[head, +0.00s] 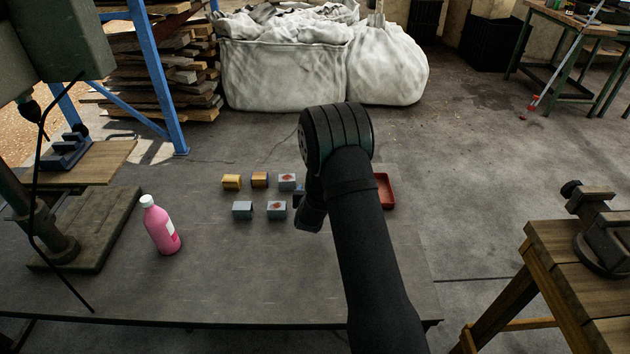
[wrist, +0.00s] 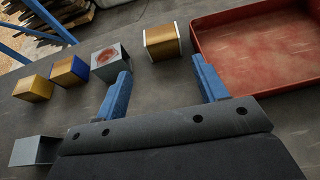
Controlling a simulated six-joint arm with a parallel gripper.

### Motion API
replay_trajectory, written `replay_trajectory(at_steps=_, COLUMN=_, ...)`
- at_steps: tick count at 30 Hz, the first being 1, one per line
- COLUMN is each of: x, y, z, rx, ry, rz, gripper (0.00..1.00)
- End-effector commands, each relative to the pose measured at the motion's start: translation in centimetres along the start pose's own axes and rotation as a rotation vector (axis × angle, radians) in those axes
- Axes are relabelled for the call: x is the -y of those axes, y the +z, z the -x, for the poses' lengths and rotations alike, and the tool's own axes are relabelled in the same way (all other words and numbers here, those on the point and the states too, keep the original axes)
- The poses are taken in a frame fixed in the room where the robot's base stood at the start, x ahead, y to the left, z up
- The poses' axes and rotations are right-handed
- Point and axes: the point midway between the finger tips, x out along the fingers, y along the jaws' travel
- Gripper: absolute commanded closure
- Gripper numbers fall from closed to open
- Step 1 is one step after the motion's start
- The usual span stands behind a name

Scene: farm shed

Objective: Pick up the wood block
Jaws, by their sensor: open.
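In the wrist view, a block with a brown, wood-like face and pale sides (wrist: 162,43) sits just beyond the gap between my fingertips, left of the red tray. My gripper (wrist: 160,68) is open, its blue fingers apart with nothing between them. Another block with a brown face and blue side (wrist: 70,71) stands farther left; it also shows in the head view (head: 260,179). I cannot tell for certain which is the wood block. In the head view my arm hides the pale-sided block, and my fingers are mostly hidden.
A yellow block (head: 231,182), a grey block with a red mark (head: 287,182), a plain grey block (head: 243,209) and another red-marked grey block (head: 277,209) stand close by. The red tray (head: 385,190) lies right. A pink bottle (head: 162,228) stands left. The front tabletop is clear.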

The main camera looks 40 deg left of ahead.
Motion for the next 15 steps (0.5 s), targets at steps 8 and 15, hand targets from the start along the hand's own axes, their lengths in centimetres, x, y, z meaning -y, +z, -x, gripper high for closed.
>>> replay_trajectory(at_steps=8, x=0.1, y=0.0, z=-4.7, rx=0.001, ry=-0.002, rz=-0.001, gripper=0.35)
replay_trajectory(at_steps=15, x=0.1, y=0.0, z=-6.1, rx=0.0, ry=-0.001, rz=-0.001, gripper=0.35)
